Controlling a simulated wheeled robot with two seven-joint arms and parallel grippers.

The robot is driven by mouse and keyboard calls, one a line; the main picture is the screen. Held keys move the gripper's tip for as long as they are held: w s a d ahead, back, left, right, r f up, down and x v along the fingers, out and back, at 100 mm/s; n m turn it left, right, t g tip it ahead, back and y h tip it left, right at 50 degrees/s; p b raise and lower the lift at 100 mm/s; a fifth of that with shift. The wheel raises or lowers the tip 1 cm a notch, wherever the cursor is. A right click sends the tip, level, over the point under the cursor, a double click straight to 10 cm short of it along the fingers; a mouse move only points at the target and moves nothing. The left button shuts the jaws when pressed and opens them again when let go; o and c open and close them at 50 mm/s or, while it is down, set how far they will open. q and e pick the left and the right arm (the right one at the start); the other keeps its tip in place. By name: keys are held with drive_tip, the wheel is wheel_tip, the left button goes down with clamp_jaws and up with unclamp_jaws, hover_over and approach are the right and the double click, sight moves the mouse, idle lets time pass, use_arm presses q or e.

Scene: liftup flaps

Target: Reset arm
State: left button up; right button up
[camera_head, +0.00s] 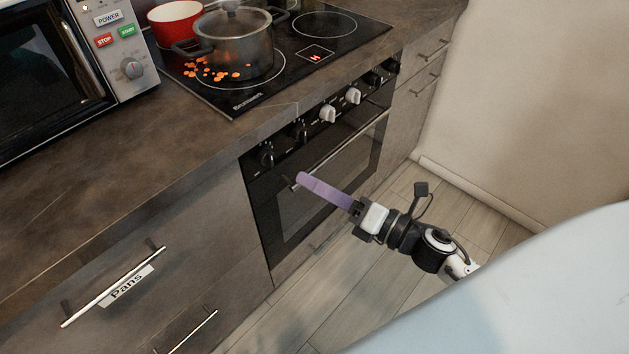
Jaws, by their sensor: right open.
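My right gripper (303,180) reaches in from the lower right. Its long lavender fingers point up and left in front of the oven door (345,165). The fingers overlap from this angle, so the gap between them does not show; the gripper is open and I see nothing held in it. The fingers lie over the left end of the oven handle in the picture; I cannot tell whether they touch it. The oven door looks shut. My left gripper is not in view.
A microwave (132,68) stands on the counter (110,165) at upper left. A grey pot (235,45) and a red pot (172,25) sit on the cooktop (300,75). The drawer labelled Pans (120,285) is at lower left. Bare floor (350,285) lies below the gripper.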

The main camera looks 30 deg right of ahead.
drive_tip(key=s+a+f+m+g+h+p, duration=0.1)
drive_tip(key=s+a+f+m+g+h, duration=0.1)
drive_tip(key=s+f+m, duration=0.6)
drive_tip(key=s+a+f+m+g+h+p, duration=0.1)
drive_tip(key=s+a+f+m+g+h, duration=0.2)
drive_tip(key=s+f+m, duration=0.5)
drive_tip(key=a+f+m+g, duration=0.1)
drive_tip(key=m+g, duration=0.1)
drive_tip(key=m, duration=1)
drive_tip(key=shift+h, duration=0.3)
drive_tip(key=shift+s, duration=0.1)
